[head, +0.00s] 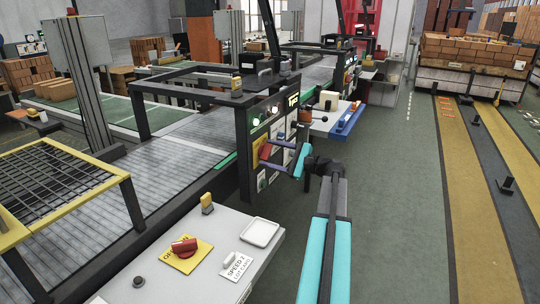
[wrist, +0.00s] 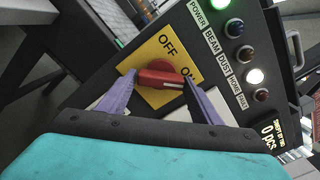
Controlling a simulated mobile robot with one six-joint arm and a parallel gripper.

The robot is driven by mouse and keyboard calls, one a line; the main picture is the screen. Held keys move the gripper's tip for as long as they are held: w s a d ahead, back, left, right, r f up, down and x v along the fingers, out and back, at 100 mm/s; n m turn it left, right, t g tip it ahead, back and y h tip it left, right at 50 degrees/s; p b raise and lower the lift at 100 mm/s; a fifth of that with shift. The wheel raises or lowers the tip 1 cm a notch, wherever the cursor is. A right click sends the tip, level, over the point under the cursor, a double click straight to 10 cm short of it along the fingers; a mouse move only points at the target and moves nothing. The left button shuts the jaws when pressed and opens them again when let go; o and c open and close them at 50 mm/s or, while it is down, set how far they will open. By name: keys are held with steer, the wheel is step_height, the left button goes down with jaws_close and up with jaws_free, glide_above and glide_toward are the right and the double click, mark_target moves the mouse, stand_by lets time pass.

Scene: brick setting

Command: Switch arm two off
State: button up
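A red rotary switch (wrist: 160,78) sits on a yellow plate (wrist: 150,97) marked OFF and ON, on a dark control panel. Its handle lies nearly level in the wrist view, with a pale mark at the right end, toward the ON label. My gripper (wrist: 160,80) has its two purple fingers apart, one at each end of the handle; I cannot tell whether they touch it. In the head view my gripper (head: 270,154) reaches the panel of the conveyor machine, and the red switch (head: 265,151) shows between its fingers.
The panel has a row of lamps (wrist: 246,54), one lit white and one green. In front, a grey table (head: 207,222) carries another red switch (head: 185,245) on a yellow plate, a white tray (head: 261,232) and a SPEED 2 card (head: 237,266). Green floor (head: 400,200) lies clear to the right.

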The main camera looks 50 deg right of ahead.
steer(key=c, duration=0.6)
steer(key=shift+a, duration=0.25)
steer(key=shift+d, duration=0.1)
steer(key=shift+f, duration=0.1)
steer(key=shift+n+b, duration=0.4)
steer(key=n+b, duration=1)
steer(key=n, duration=0.1)
steer(key=n+b, duration=0.5)
steer(key=n, duration=0.1)
steer(key=shift+d+r+b, duration=0.2)
steer(key=shift+r+b, duration=0.15)
steer(key=shift+b, duration=0.05)
steer(key=shift+r, duration=0.1)
